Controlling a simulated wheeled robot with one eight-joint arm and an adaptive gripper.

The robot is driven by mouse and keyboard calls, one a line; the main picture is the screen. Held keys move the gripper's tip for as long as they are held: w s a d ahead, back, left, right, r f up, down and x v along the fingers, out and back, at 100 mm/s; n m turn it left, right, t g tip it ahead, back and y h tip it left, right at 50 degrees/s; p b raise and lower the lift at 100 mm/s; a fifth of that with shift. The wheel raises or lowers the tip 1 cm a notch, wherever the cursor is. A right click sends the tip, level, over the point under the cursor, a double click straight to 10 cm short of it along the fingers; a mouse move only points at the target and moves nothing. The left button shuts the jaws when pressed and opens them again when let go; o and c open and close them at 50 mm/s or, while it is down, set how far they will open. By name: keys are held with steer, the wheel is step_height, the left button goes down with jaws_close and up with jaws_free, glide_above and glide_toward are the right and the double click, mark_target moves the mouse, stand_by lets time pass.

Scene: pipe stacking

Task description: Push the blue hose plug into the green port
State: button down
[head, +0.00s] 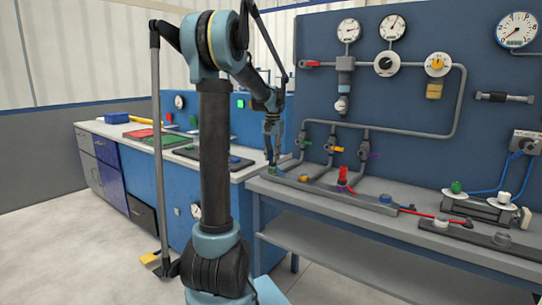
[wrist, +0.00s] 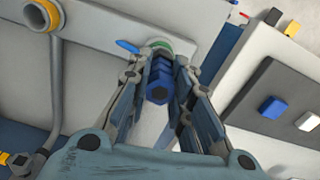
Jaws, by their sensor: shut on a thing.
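The blue hose plug (wrist: 159,84) is a ribbed blue piece between my fingers in the wrist view. My gripper (wrist: 161,70) is shut on it. The green port (wrist: 158,42) shows as a green ring just beyond the plug, partly hidden by the plug and fingertips. The plug lines up roughly with the ring; whether they touch I cannot tell. In the head view my gripper (head: 271,156) points down at the left end of the bench, right above the green port (head: 273,171). The plug is too small to make out there.
An orange port (head: 303,178) and a red fitting (head: 342,181) stand to the right along the bench. Grey pipework with valves (head: 333,149) rises close behind. A lower counter (head: 120,130) with trays is at left. A blue lever (wrist: 127,46) sits beside the green ring.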

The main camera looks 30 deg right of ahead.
steer(key=shift+f, duration=0.2)
steer(key=c, duration=1.4)
jaws_free()
steer(key=shift+o, duration=0.2)
steer(key=shift+r, duration=0.1)
step_height(320, 180, up, 12)
steer(key=s+a+f+n, duration=0.2)
steer(key=a+f+n, duration=0.1)
steer(key=a, duration=1.3)
steer(key=s+a+f+n+t, duration=0.1)
steer(key=s+a+f+n, duration=0.35)
steer(key=a, duration=0.65)
steer(key=s+a+f+n, duration=0.2)
steer(key=s+a+f, duration=0.5)
steer(key=s+f, duration=0.1)
steer(key=s+a+f+n+t, duration=0.1)
steer(key=s+a+f+n, duration=0.1)
steer(key=s+a+f, duration=0.4)
step_height(320, 180, down, 6)
steer(key=s, duration=0.2)
steer(key=shift+s+a+r+n, duration=0.2)
steer(key=shift+s+a+n, duration=0.15)
steer(key=shift+s+a, duration=0.05)
